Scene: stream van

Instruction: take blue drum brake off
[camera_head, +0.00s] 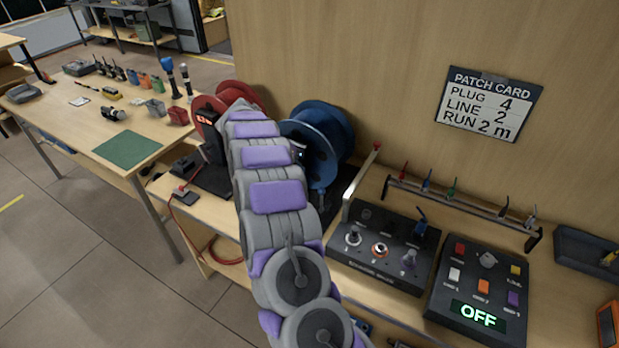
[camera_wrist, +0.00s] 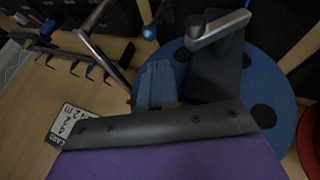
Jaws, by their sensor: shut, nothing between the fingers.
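The blue drum (camera_head: 325,140) stands upright against the wooden wall, partly hidden behind my arm in the head view. In the wrist view its blue disc with dark round holes (camera_wrist: 270,85) fills the right side. A dark arm with a silver bar (camera_wrist: 217,30) lies in front of the disc, and a small blue knob (camera_wrist: 150,33) shows just left of it. I cannot tell which of these is the brake. My gripper (camera_wrist: 155,122) is shut and empty, close in front of the drum. Its tips are hidden in the head view.
A red drum (camera_head: 245,93) stands left of the blue one. A panel reading OFF (camera_head: 480,290) and a plug rack (camera_head: 455,208) are farther right.

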